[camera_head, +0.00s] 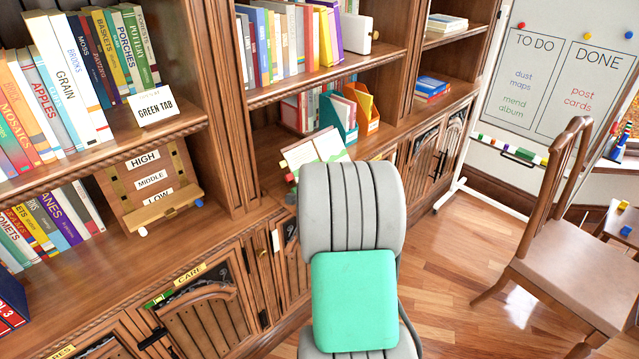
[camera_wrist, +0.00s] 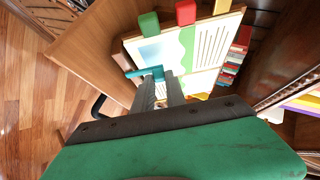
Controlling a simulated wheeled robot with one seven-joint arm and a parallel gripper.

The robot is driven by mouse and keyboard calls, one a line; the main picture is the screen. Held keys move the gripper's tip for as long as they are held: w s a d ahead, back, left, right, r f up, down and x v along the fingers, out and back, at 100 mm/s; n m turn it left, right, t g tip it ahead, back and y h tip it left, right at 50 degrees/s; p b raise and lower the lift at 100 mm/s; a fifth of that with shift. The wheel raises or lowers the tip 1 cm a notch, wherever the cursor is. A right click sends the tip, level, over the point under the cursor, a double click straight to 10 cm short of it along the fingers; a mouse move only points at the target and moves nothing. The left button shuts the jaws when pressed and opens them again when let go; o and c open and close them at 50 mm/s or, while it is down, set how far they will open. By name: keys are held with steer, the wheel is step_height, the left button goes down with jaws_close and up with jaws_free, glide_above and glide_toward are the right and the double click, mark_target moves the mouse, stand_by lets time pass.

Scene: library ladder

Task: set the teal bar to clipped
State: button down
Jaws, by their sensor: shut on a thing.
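In the wrist view, my gripper (camera_wrist: 160,78) has its two grey fingers close together on the teal bar (camera_wrist: 143,71), a small bar at the lower left edge of a board with pages (camera_wrist: 192,55). The fingers cover part of the bar, and I cannot tell how far it is turned. Green, red and yellow blocks line the board's far edge. In the head view, the same board (camera_head: 316,153) stands on the cabinet ledge, partly behind my grey and green arm. The gripper and the teal bar are hidden there.
Bookshelves (camera_head: 225,90) fill the left and back. A teal magazine holder (camera_head: 338,118) and an orange one (camera_head: 362,106) stand behind the board. A wooden chair (camera_head: 560,240) and a whiteboard (camera_head: 560,75) are at right. Open floor (camera_head: 455,265) lies between chair and cabinets.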

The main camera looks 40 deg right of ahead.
steer(key=shift+r, duration=0.1)
steer(key=c, duration=1.4)
jaws_free()
steer(key=shift+o, duration=0.2)
steer(key=b+v, duration=0.1)
steer(key=v, duration=0.6)
steer(key=shift+s+a, duration=0.25)
steer(key=shift+s, duration=0.05)
